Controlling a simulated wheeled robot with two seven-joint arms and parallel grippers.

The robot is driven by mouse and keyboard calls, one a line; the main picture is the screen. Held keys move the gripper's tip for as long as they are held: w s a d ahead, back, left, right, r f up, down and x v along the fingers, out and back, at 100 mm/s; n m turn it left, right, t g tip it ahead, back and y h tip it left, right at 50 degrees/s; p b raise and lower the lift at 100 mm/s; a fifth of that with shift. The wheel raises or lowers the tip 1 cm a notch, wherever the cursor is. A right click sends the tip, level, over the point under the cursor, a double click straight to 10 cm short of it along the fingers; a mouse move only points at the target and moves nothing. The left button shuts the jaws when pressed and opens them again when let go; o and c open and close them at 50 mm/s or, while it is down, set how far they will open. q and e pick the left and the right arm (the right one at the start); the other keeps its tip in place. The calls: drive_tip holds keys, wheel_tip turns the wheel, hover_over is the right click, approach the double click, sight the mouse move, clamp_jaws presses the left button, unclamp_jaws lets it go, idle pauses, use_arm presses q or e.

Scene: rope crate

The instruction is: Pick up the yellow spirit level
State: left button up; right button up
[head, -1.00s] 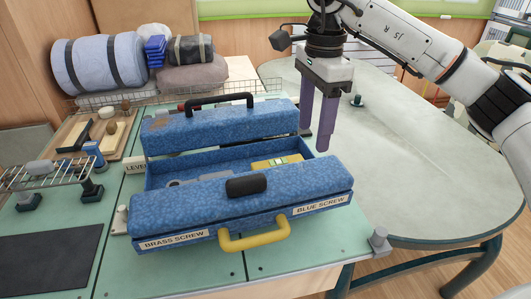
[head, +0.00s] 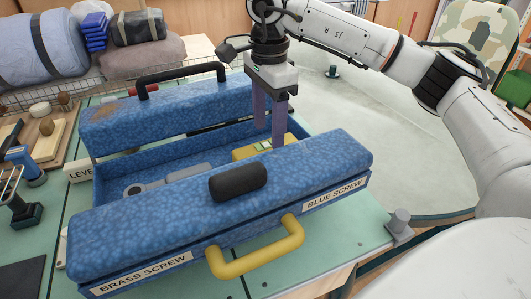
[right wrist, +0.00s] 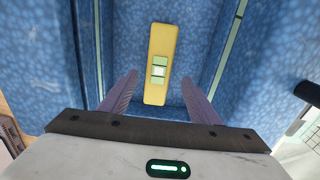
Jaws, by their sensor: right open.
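The yellow spirit level (head: 244,152) lies inside the blue toolbox (head: 130,222), at the right end of its open middle compartment. It has a green vial window. In the right wrist view the level (right wrist: 156,94) lies lengthwise between the fingers, a little beyond their tips. My right gripper (head: 269,140) points down over that end of the toolbox with its purple fingers apart and empty. It also shows in the right wrist view (right wrist: 160,82). The front lid hides the level's lower part in the head view. My left gripper is not in view.
A grey tool (head: 165,180) lies in the same compartment, left of the level. The front lid has a black knob (head: 238,182) and a yellow handle (head: 256,250). The rear lid has a black handle (head: 180,72). The round table (head: 360,130) to the right is mostly clear.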

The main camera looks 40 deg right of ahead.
sight(269, 144)
drive_tip(key=shift+s+f, duration=0.15)
drive_tip(key=shift+f, duration=2.65)
drive_tip(key=shift+a, duration=0.1)
drive_tip(key=c, duration=1.4)
drive_tip(key=shift+o, duration=0.2)
drive_tip(key=shift+r, duration=5.05)
